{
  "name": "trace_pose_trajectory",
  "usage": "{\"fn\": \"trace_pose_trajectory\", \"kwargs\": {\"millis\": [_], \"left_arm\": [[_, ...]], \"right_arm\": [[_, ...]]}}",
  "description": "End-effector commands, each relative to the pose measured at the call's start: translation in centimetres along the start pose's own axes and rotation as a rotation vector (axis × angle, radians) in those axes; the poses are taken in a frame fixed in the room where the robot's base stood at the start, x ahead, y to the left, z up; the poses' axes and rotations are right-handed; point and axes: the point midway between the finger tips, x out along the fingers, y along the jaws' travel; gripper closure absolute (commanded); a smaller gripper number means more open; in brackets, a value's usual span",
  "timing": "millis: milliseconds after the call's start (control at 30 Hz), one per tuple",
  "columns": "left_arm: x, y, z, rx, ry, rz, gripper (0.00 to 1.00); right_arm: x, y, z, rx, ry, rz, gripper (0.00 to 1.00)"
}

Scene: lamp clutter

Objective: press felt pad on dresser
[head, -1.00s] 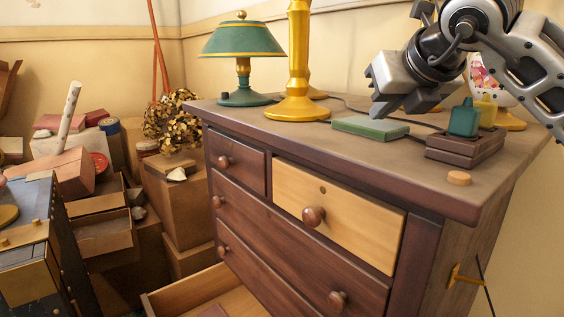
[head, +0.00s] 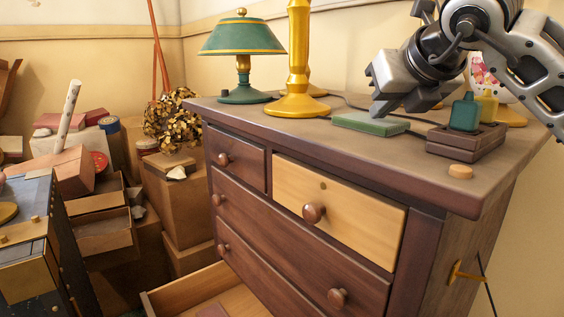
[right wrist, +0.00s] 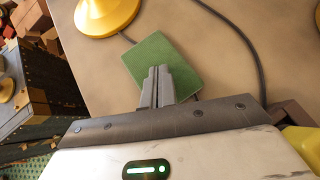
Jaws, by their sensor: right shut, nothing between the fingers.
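The dresser (head: 300,247) is dark brown wood with a greyish top and one pale drawer front. A flat green pad (head: 370,123), which looks like the felt pad, lies on its top toward the back right. It also shows in the right wrist view (right wrist: 186,62). My right gripper (head: 384,108) is shut and empty, pointing down over the pad. In the right wrist view its closed fingertips (right wrist: 160,70) overlap the pad's near part. I cannot tell whether they touch it. My left gripper is out of view.
A yellow lamp base (head: 297,106) and a green lamp (head: 243,62) stand left of the pad. A dark tray (head: 466,147) with small bottles is on the right. A round tan disc (head: 460,172) lies near the front edge. A cable runs behind the pad.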

Motion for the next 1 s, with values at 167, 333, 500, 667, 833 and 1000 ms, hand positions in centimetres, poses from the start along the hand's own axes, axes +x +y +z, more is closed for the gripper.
{"fn": "trace_pose_trajectory", "kwargs": {"millis": [167,333,500,667,833,1000], "left_arm": [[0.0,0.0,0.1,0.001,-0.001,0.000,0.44],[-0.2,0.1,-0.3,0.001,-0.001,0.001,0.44],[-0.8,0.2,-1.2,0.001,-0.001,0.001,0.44],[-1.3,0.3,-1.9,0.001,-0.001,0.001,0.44],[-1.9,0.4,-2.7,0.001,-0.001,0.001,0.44],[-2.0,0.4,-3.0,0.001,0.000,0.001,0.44]], "right_arm": [[0.3,0.1,-0.3,-0.002,0.012,0.000,1.00],[-0.1,0.1,0.1,-0.002,0.013,0.000,1.00],[-1.0,0.1,1.3,-0.002,0.009,0.001,1.00],[-1.9,0.1,2.4,-0.001,0.006,0.001,1.00],[-2.7,0.1,3.5,-0.001,0.006,0.001,1.00],[-3.0,0.1,3.8,-0.001,0.006,0.000,1.00]]}}
